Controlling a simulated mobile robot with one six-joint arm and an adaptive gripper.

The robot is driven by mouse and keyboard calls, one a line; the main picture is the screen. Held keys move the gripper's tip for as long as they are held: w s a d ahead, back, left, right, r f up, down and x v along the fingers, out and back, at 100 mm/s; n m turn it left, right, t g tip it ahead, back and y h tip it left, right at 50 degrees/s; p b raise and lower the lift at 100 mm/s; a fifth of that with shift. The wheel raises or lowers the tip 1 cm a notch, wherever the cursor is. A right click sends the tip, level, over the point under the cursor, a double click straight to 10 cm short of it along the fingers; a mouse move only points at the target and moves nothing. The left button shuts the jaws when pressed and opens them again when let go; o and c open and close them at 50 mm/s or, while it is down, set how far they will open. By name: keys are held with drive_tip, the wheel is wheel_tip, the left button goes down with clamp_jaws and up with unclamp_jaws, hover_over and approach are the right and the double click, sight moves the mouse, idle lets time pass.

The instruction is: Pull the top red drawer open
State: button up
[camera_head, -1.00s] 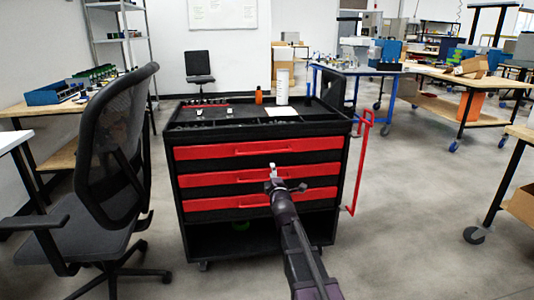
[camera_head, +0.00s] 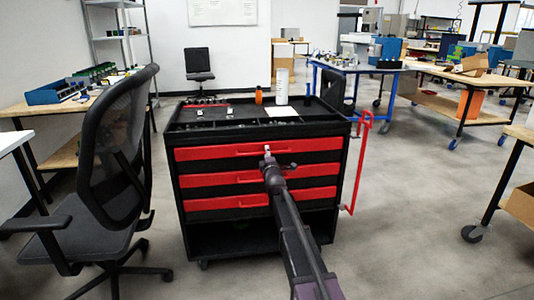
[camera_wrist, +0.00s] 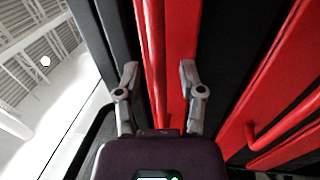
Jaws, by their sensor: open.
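The top red drawer (camera_head: 214,152) is the highest of three red drawers in a black cart, and it looks shut. Its red bar handle (camera_head: 250,153) runs along its front; my arm covers part of it in the head view. My gripper (camera_head: 267,151) is in front of this handle. In the wrist view my gripper (camera_wrist: 159,80) is open, with one finger on each side of the red handle (camera_wrist: 153,60). The fingers do not look closed on the bar. The drawer front (camera_wrist: 181,30) shows behind the right finger.
Two more red drawers (camera_head: 212,179) lie below. The cart top (camera_head: 215,122) holds small parts, an orange bottle (camera_head: 258,96) and a white cylinder (camera_head: 282,88). A red side rail (camera_head: 359,165) is on the right.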

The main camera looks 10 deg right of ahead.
drive_tip(key=shift+w, duration=0.15)
clamp_jaws()
idle(0.4)
